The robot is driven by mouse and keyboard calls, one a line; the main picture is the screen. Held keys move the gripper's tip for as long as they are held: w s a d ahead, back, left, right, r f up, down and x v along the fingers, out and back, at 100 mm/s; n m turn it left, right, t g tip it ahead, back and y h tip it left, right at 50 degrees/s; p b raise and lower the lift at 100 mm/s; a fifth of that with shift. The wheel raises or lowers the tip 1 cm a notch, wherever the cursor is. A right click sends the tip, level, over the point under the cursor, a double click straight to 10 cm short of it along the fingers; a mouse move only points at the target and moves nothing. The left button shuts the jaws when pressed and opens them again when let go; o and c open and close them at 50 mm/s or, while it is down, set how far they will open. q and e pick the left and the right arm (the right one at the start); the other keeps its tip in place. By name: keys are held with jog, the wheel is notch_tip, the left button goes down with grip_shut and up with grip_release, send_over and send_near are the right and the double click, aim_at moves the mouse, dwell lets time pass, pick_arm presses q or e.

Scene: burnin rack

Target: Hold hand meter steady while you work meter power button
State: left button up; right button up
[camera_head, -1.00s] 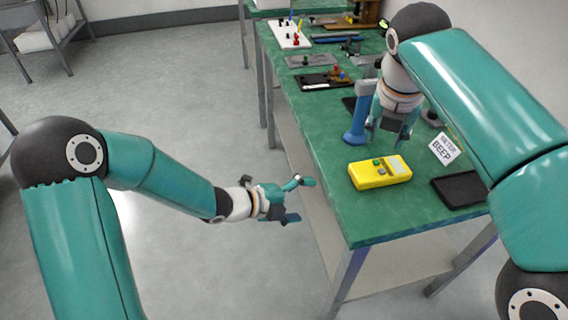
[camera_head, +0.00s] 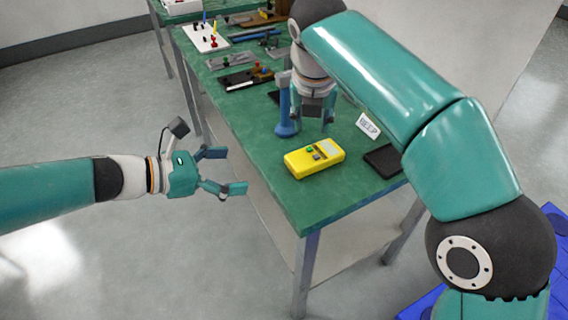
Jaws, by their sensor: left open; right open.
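The hand meter (camera_head: 304,165) is a yellow box lying flat on the green bench top near its front end. A green button (camera_head: 310,149), with a darker one beside it, and a grey panel show on its top face; I cannot tell which is the power button. My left gripper (camera_head: 238,170) is open and empty, off the bench's left edge and apart from the meter. My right gripper (camera_head: 314,122) is open, pointing down just behind the meter, and does not appear to touch it.
A small "BEEP" sign (camera_head: 368,126) and a black tray (camera_head: 384,160) are right of the meter. A white board (camera_head: 206,40) and other fixtures fill the bench's far end. Bench top in front of the meter is clear.

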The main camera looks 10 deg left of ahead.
aim_at(290, 165)
pick_arm(q)
jog(key=x, duration=1.4)
jog(key=shift+w+d, duration=0.25)
jog(key=shift+d, duration=0.05)
jog(key=c, duration=1.4)
pick_arm(e)
jog(key=shift+c, duration=0.2)
grip_shut()
dwell(0.3)
dwell(0.3)
